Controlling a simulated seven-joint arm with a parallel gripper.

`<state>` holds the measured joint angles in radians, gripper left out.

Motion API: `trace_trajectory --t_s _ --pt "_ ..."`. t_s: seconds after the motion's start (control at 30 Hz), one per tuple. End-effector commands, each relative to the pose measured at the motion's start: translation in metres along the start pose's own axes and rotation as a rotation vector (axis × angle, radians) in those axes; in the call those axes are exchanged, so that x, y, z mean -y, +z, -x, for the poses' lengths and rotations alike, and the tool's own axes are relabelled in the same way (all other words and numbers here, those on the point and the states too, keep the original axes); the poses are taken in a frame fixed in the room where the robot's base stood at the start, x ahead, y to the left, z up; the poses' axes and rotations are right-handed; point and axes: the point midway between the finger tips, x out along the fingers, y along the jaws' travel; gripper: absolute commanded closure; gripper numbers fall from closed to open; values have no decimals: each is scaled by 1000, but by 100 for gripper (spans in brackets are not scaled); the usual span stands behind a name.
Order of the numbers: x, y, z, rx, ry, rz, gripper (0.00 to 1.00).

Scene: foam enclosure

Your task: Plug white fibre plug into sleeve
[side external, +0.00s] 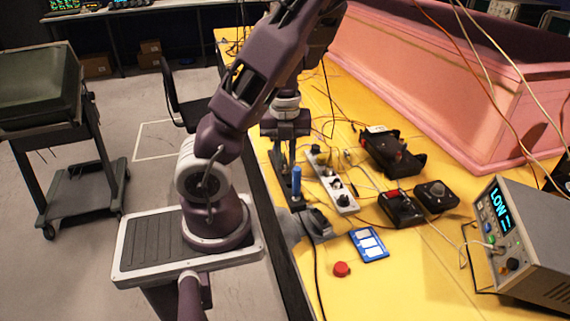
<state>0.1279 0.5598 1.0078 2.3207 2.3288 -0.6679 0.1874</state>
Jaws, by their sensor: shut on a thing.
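My gripper (287,160) points down over the left edge of the yellow table, beside a grey-white strip (334,182) with dark round fittings. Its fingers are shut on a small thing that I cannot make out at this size. I cannot pick out the white fibre plug for sure. The sleeve is not clear either; the strip's several fittings are too small to tell apart. Thin pale cables run across the table around the strip.
A blue upright handle (297,182) stands close to my gripper, above a grey clamp-like block (315,224). Dark boxes (402,208) and a black device (390,152) lie right of the strip. A blue card (369,245), red knob (341,269) and LOW-display instrument (520,245) are nearer. Pink foam wall (450,90) behind.

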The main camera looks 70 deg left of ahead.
Motion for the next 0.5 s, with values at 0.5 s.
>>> trace_trajectory --t_s 0.5 --pt "13 -1 93 5 2 4 100"
